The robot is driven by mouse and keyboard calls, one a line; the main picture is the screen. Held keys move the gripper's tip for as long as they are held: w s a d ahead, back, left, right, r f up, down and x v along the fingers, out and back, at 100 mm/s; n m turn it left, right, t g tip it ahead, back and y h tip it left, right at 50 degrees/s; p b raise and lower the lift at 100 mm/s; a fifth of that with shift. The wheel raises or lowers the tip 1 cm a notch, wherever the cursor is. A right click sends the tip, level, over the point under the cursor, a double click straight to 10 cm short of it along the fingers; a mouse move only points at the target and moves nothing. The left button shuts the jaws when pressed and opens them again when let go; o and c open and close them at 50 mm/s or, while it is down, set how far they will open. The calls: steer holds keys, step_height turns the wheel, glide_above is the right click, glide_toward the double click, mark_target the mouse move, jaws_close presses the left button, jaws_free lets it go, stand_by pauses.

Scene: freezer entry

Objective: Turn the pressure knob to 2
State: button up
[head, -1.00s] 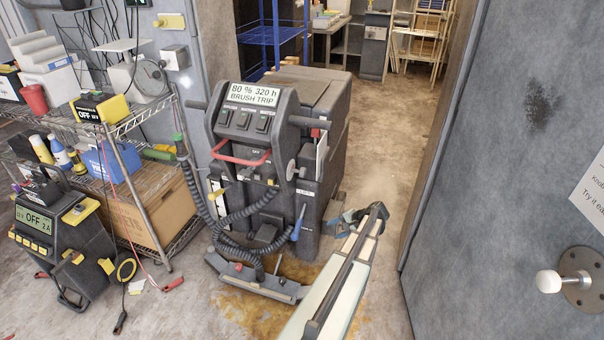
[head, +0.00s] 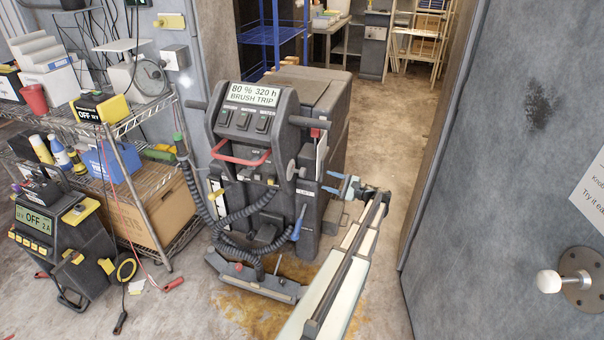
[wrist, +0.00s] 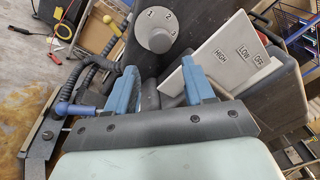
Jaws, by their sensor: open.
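The pressure knob (wrist: 160,40) is a round grey dial with the numbers 1, 2 and 3 around it, seen at the top middle of the wrist view. In the head view a grey round knob (head: 291,170) sits on the right side of the floor scrubber (head: 245,150). My gripper (head: 343,186) is open and empty, to the right of the scrubber and a little lower than the knob. In the wrist view my gripper's blue fingers (wrist: 165,85) are spread, with the knob beyond them and apart. I cannot read the knob's setting for certain.
A white card (wrist: 228,62) reading HIGH, LOW and OFF stands close right of the knob in the wrist view. A blue-handled lever (head: 299,222) sticks out below on the scrubber. Black hoses hang at its front. The floor to the right is open up to the grey door (head: 490,180).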

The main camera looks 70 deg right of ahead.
mark_target(305, 173)
steer(key=w, duration=0.4)
steer(key=w+d, duration=0.1)
steer(key=w, duration=0.3)
steer(key=w+d, duration=0.1)
steer(key=w, duration=0.3)
steer(key=shift+w, duration=0.4)
steer(key=c, duration=0.7)
